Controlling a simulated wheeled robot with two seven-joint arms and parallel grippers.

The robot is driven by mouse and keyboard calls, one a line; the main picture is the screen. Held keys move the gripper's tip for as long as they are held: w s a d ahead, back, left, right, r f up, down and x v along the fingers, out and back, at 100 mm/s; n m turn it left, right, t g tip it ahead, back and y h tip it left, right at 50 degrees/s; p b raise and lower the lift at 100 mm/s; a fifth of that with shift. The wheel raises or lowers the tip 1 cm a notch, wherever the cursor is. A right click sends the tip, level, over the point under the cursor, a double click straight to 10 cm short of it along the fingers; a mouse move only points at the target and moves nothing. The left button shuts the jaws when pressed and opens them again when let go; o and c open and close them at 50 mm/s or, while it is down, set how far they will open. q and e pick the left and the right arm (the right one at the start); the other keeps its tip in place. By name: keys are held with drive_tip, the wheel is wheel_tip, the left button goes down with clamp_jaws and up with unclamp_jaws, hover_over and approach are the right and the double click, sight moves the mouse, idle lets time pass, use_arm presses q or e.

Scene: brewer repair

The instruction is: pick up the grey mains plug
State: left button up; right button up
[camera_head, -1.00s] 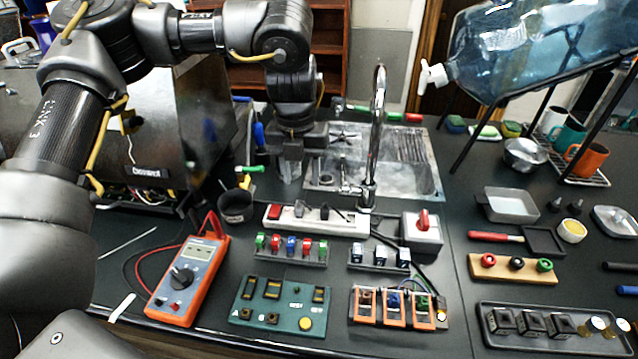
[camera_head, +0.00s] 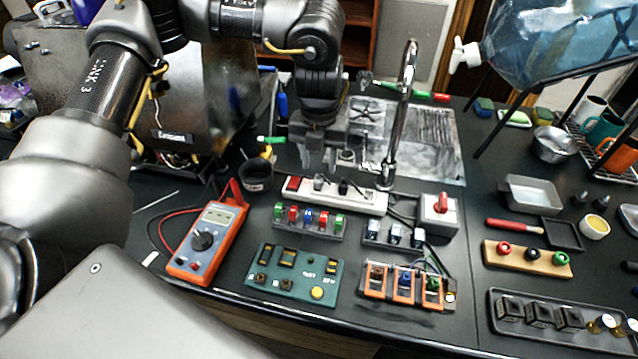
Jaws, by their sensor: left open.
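A white power strip (camera_head: 362,200) with a red switch at its left end lies on the dark bench in front of the sink. A small grey plug (camera_head: 319,183), which looks like the grey mains plug, stands in the strip just right of the switch. A black plug (camera_head: 343,187) stands to its right. My left gripper (camera_head: 317,162) points down, open and with nothing visible between its fingers. In the picture its fingertips are just above the grey plug; the exact gap cannot be told. My right gripper is not in view.
A tall chrome tap (camera_head: 402,110) rises right of my left gripper, beside the sink (camera_head: 430,150). A dark cup (camera_head: 257,175) stands to the left. An orange multimeter (camera_head: 208,240), a row of coloured parts (camera_head: 308,222) and a red-knobbed switch box (camera_head: 439,213) are nearby.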

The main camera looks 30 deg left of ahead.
sight(319, 177)
use_arm(q)
drive_tip(key=f, duration=0.1)
drive_tip(key=f+p, duration=0.1)
drive_tip(key=f, duration=0.2)
drive_tip(key=shift+w+a+p, duration=0.2)
drive_tip(key=shift+a+p, duration=0.05)
drive_tip(key=shift+p, duration=0.05)
drive_tip(key=shift+f, duration=0.45)
drive_tip(key=shift+c, duration=0.7)
clamp_jaws()
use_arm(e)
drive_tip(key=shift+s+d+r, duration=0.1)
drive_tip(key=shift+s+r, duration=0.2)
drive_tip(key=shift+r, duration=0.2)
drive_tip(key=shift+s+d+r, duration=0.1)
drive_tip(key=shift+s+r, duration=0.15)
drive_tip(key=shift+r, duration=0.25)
use_arm(q)
drive_tip(key=shift+r, duration=0.1)
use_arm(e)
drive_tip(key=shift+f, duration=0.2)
